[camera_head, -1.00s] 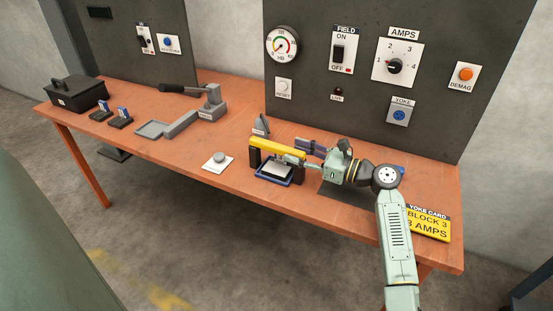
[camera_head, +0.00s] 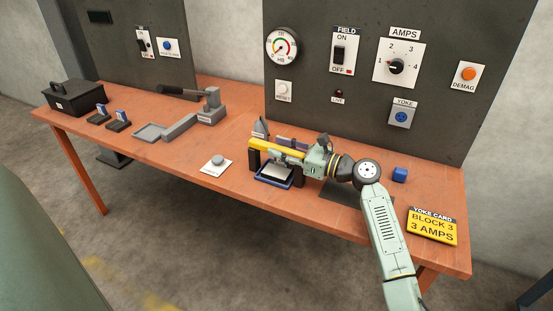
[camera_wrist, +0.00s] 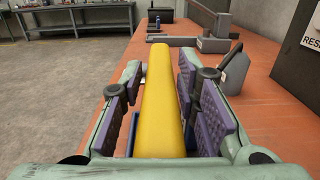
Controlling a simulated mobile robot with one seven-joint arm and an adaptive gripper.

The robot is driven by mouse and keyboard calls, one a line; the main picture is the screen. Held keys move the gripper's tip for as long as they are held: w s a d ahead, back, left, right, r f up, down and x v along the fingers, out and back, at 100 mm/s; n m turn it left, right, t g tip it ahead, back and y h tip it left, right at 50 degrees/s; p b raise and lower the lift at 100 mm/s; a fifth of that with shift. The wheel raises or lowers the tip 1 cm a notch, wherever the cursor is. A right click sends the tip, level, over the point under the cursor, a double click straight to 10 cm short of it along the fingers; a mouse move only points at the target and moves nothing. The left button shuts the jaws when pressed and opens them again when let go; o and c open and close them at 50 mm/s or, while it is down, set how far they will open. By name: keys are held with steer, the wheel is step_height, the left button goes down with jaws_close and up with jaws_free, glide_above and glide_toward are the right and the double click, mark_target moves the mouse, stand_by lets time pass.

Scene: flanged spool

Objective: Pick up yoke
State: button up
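The yoke is a yellow bar (camera_head: 264,146) with black legs, standing upright on the bench over a blue-framed block (camera_head: 272,178) in the head view. In the wrist view the yellow bar (camera_wrist: 162,100) runs lengthwise away from me between my fingers. My gripper (camera_head: 296,153) is at the right part of the bar. In the wrist view my gripper (camera_wrist: 160,110) is open, with purple pads on both sides of the bar. A gap shows on the left side; on the right the pad looks close, and I cannot tell whether it touches.
A grey wedge-shaped piece (camera_head: 261,127) stands just behind the yoke. A white plate with a round knob (camera_head: 217,164) lies to the left. A blue plug (camera_head: 399,174) and the yellow yoke card (camera_head: 432,227) are to the right. The control panel (camera_head: 360,105) rises behind.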

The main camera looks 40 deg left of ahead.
jaws_close()
stand_by(0.5)
steer(key=shift+r, duration=0.15)
